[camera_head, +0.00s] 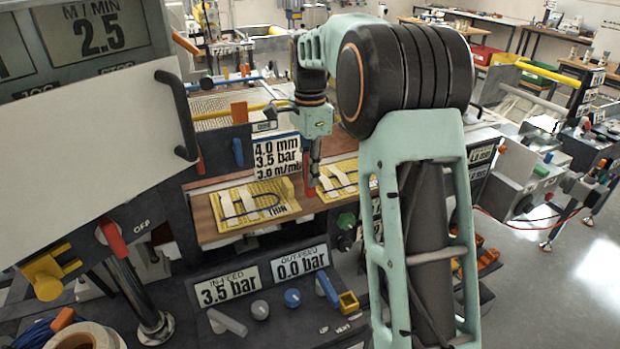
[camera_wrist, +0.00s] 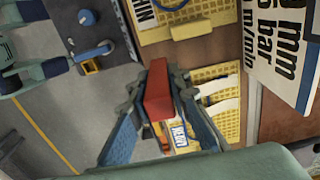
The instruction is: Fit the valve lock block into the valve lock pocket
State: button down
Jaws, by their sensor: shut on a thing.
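The valve lock block is a red block (camera_wrist: 158,92) that my gripper (camera_wrist: 163,84) is shut on in the wrist view. In the head view my gripper (camera_head: 313,180) points down over the wooden shelf, with the red block (camera_head: 310,188) small at its tip. A small yellow square frame, seemingly the valve lock pocket (camera_head: 348,302), sits on the dark lower panel beside a blue valve handle (camera_head: 327,290). The frame also shows in the wrist view (camera_wrist: 91,67), beside the blue handle (camera_wrist: 92,51). The block is well apart from it, above and behind it.
Yellow trays (camera_head: 282,210) lie on the wooden shelf (camera_head: 206,230), beside and under my gripper. A sign board (camera_head: 277,158) stands close behind. The lower panel carries a blue knob (camera_head: 293,298), a grey handle (camera_head: 226,322) and gauge displays (camera_head: 228,286). A green knob (camera_head: 346,221) sits below the shelf edge.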

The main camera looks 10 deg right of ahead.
jog(key=shift+f, duration=1)
jog(key=shift+f, duration=0.25)
jog(key=c, duration=1.8)
grip_release()
jog(key=shift+r, duration=0.1)
